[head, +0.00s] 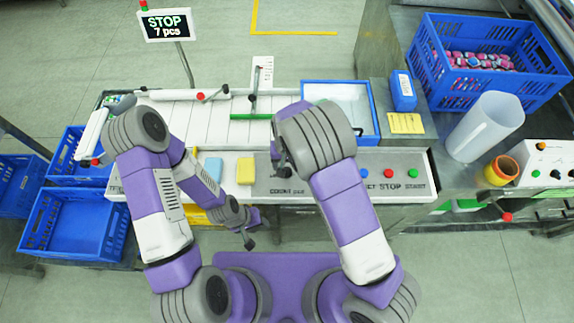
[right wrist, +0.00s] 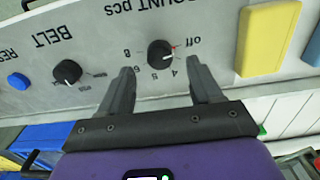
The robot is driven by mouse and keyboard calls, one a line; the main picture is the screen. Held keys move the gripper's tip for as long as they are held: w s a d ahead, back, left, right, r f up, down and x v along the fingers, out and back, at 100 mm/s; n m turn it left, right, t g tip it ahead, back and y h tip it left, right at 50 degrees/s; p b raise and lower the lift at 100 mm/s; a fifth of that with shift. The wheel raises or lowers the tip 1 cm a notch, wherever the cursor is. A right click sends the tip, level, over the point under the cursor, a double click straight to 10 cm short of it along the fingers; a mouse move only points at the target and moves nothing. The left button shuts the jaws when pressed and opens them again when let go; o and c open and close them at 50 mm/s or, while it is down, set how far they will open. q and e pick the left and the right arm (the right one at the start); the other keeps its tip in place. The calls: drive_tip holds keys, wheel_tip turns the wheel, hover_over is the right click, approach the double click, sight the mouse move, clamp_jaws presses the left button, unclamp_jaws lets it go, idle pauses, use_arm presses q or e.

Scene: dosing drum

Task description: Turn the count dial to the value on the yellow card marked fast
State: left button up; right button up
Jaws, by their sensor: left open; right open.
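The count dial (right wrist: 160,54) is a black round knob on the grey panel, under upside-down "COUNT pcs" lettering in the right wrist view. Off, 4, 5, 6 and 8 are printed around it. In the head view my right arm hides the dial. A yellow card (head: 405,123) lies at the right; its text is too small to read. My left gripper (head: 248,229) is open and empty, low before the panel.
The belt dial (right wrist: 67,72) and a blue button (right wrist: 18,80) are beside the count dial. A yellow block (right wrist: 268,38) is on its other side. The display (head: 166,25) reads "STOP 7 pcs". A clear cylinder (head: 486,126) stands at the right.

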sight(287, 172)
wheel_tip(287, 172, down, 4)
drive_tip(key=shift+f, duration=0.1)
drive_tip(key=c, duration=1)
drive_tip(key=shift+c, duration=0.2)
drive_tip(key=shift+m, duration=0.4)
drive_tip(key=m, duration=0.2)
drive_tip(key=shift+m, duration=0.4)
drive_tip(key=shift+w+m+p, duration=0.1)
drive_tip(key=shift+m+p, duration=0.5)
drive_tip(key=shift+m, duration=1.4)
